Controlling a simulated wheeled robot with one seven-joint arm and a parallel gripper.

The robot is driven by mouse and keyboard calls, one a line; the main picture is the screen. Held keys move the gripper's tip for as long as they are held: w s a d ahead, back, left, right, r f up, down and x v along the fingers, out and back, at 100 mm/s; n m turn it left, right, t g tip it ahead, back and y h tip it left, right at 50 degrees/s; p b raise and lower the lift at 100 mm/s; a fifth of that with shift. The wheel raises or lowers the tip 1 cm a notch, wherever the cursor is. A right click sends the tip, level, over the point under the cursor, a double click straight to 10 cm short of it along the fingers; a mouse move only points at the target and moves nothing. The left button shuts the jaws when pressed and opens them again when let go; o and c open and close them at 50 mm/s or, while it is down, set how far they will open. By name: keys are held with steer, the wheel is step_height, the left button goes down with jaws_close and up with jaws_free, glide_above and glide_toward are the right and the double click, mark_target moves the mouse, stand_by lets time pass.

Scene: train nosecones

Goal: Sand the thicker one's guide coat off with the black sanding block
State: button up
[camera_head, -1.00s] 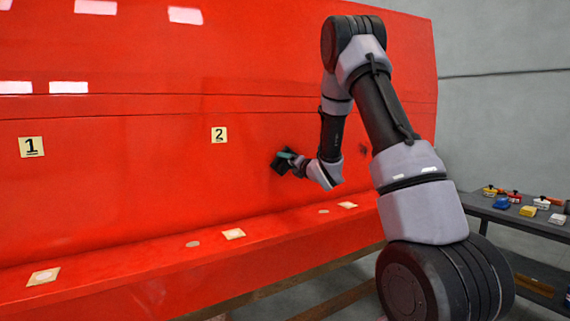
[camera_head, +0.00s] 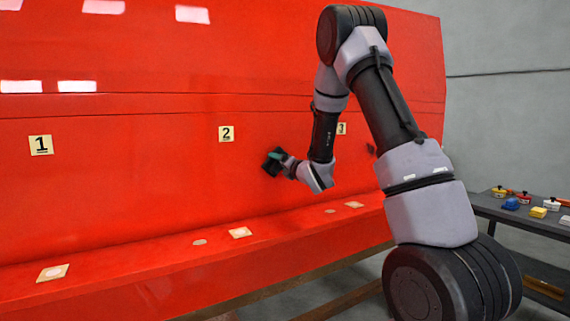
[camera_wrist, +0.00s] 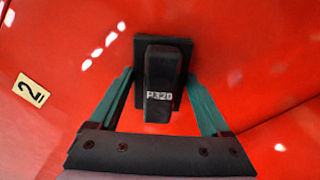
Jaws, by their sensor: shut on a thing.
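My gripper (camera_head: 279,157) is shut on the black sanding block (camera_head: 270,166), which is marked P320 in the wrist view (camera_wrist: 160,75). The green fingers flank the block's handle, and its flat dark base faces the red nosecone panel (camera_head: 180,170). The block is at or very near the panel, below and right of label 2 (camera_head: 226,134); I cannot tell whether it touches. A dark smudge (camera_head: 371,149) shows on the panel right of my forearm, near label 3 (camera_head: 342,128). Any guide coat under the block is hidden. Label 1 (camera_head: 41,145) is at the left.
A red ledge (camera_head: 130,256) below the panel carries tan square pads and small round discs. A grey table (camera_head: 515,215) at the right holds several coloured blocks, including a blue one (camera_head: 511,204) and a yellow one (camera_head: 538,212). Wooden beams run below the ledge.

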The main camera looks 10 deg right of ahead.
steer(key=shift+s+a, duration=0.2)
steer(key=shift+a, duration=0.35)
steer(key=shift+v, duration=3.05)
steer(key=shift+v, duration=1.5)
